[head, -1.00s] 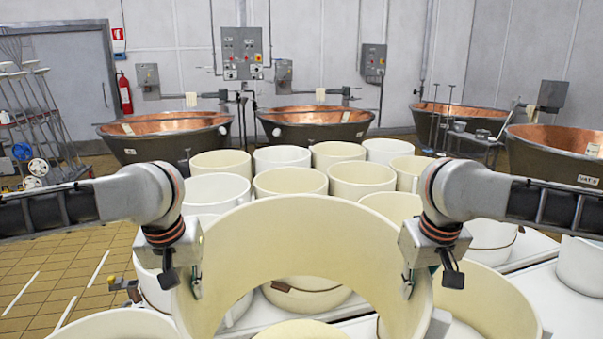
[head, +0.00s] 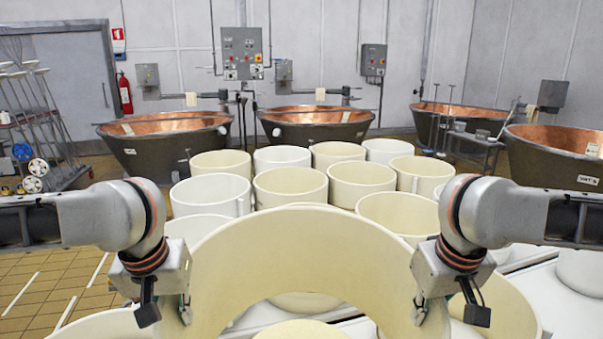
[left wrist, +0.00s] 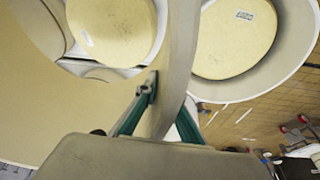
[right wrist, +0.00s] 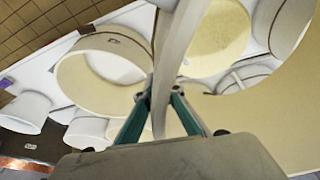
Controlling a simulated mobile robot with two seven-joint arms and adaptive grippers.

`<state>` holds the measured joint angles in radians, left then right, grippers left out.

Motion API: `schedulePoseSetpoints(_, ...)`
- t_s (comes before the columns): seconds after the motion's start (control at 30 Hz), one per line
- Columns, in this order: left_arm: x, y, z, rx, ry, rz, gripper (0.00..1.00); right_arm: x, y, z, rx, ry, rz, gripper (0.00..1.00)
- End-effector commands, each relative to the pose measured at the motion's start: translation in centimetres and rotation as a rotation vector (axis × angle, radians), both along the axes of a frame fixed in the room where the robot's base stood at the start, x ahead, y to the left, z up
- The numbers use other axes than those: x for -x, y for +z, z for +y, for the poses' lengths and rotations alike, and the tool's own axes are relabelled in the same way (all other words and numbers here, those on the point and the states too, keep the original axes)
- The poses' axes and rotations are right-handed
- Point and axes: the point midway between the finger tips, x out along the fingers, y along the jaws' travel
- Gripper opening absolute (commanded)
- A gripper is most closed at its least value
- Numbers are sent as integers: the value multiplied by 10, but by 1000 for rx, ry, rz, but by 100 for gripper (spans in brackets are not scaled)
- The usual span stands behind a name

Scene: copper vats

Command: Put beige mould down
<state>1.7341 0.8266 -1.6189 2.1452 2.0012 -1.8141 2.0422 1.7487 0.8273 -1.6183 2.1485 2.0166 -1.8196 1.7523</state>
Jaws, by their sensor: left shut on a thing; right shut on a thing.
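The large beige mould (head: 310,248) is a wide open ring held between my two grippers in the front middle of the head view. My left gripper (head: 185,312) is shut on its left wall, and my right gripper (head: 420,312) is shut on its right wall. In the left wrist view the green-edged fingers (left wrist: 150,100) pinch the mould's wall (left wrist: 180,70). In the right wrist view the fingers (right wrist: 160,98) also pinch the wall (right wrist: 178,50). The mould's lower edge is out of the head view, so I cannot tell whether it touches anything.
Several beige and white moulds (head: 290,187) stand close together on a white table (head: 520,262) behind the held mould. Another mould (head: 500,305) stands at front right. Copper vats (head: 316,118) line the back. Tiled floor (head: 40,285) lies open at the left.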

Motion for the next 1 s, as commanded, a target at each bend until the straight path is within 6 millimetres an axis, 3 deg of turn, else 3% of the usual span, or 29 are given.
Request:
schedulePoseSetpoints(0.67,35,-7,3,-4,3,-7,0,36,-8,-3,6,-2,-4,0)
schedulePoseSetpoints(1.0,17,-6,2,-3,6,-6,0,18,-7,-3,6,-5,-3,0)
